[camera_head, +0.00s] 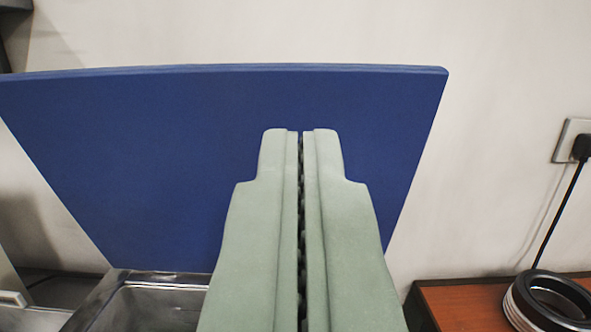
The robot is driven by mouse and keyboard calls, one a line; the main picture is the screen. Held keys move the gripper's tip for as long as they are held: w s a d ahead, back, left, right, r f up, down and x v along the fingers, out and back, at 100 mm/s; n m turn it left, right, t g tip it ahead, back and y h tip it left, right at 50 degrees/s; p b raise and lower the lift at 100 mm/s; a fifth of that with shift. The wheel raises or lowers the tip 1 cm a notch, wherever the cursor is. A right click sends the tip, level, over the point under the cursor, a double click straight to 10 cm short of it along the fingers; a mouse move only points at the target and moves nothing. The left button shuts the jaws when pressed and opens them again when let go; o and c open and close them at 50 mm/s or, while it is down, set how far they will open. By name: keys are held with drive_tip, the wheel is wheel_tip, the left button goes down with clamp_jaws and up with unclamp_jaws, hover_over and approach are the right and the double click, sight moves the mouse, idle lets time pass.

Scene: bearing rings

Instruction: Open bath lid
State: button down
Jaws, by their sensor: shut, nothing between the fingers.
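The blue bath lid (150,150) stands raised at the back of the metal bath (105,300), tilted up in front of the wall. Part of the bath's rim and inside shows at the lower left; the rest is hidden behind my gripper. My gripper (301,132) is shut and empty, pointing toward the lid's face and covering its lower right middle. I cannot tell whether the fingertips touch the lid.
A stack of bearing rings (550,300) sits on a brown wooden surface (460,302) at the lower right. A black plug and cable (560,205) hang from a wall socket (570,138). The pale wall (510,60) closes off the back.

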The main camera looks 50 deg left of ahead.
sight(300, 67)
drive_tip(key=x, duration=0.8)
drive_tip(key=x, duration=0.6)
drive_tip(key=shift+d+r, duration=0.1)
drive_tip(key=shift+r, duration=0.05)
idle(0.4)
